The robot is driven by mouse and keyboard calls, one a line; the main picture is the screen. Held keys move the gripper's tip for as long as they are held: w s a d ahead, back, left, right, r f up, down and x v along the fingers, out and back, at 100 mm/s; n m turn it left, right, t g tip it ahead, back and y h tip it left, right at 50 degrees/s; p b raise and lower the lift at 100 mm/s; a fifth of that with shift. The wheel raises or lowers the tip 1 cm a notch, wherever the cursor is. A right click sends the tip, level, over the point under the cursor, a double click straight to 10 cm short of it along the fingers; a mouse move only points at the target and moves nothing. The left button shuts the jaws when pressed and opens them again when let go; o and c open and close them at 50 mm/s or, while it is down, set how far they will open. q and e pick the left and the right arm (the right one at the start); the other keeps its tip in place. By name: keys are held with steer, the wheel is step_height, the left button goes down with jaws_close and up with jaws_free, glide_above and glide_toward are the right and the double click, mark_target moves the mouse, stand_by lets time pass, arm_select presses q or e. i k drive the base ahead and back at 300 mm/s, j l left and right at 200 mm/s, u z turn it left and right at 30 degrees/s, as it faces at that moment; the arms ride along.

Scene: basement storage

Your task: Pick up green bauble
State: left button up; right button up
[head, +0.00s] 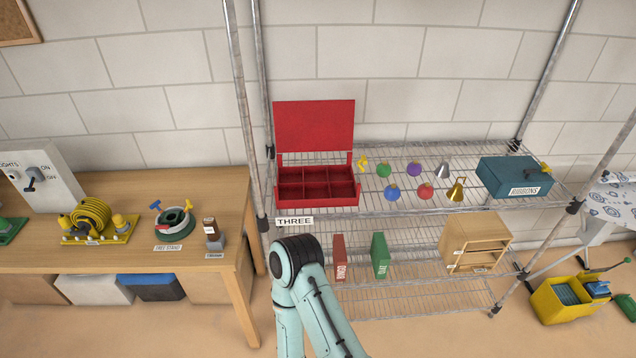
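The green bauble (384,171) is a small round ornament on the upper wire shelf (455,201), just right of the open red box (316,200). A purple bauble (414,169) is to its right, a blue bauble (392,193) in front of it, and a red bauble (425,191) in front and to the right. One teal arm of mine rises from the bottom middle, in front of the shelf's left part. Neither of my grippers is in view, and nothing touches the green bauble.
Silver and gold bells (456,190) and a teal ribbons box (513,177) share the shelf. Metal posts (243,105) frame it. Red and green boxes (380,256) and a wooden cabinet (477,242) stand below. A wooden workbench (160,256) is at left, a yellow bucket (565,300) at right.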

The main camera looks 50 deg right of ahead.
mark_target(383, 170)
steer(key=z, duration=1.75)
